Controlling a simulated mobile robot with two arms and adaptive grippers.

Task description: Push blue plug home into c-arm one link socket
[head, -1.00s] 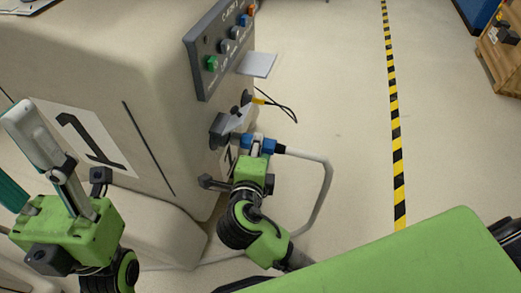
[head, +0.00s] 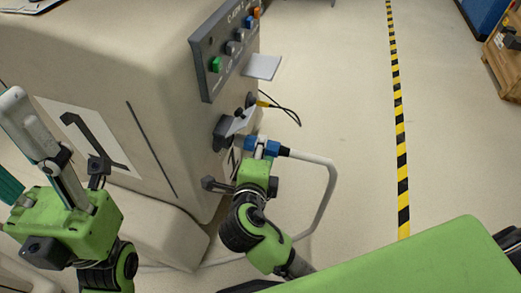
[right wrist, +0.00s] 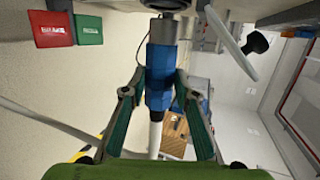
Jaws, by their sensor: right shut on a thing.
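The blue plug (head: 271,149) is in my right gripper (head: 261,157), at the side of the beige covered cart marked 1 (head: 88,137). In the right wrist view my right gripper (right wrist: 161,82) is shut on the blue plug (right wrist: 159,72), one finger on each side. The plug's grey metal nose points up to a dark round socket (right wrist: 167,4) at the top edge. Nose and socket line up closely; how deep the nose sits is hidden. A pale cable leaves the plug's rear. My left gripper (head: 38,135) is raised at the left, apart from the plug; its finger gap is unclear.
A grey control panel (head: 225,48) with coloured buttons is above the plug. A pale flap (head: 262,66) and a thin black cable with a yellow end (head: 285,107) are close by. The floor to the right is free up to a yellow-black stripe (head: 400,130).

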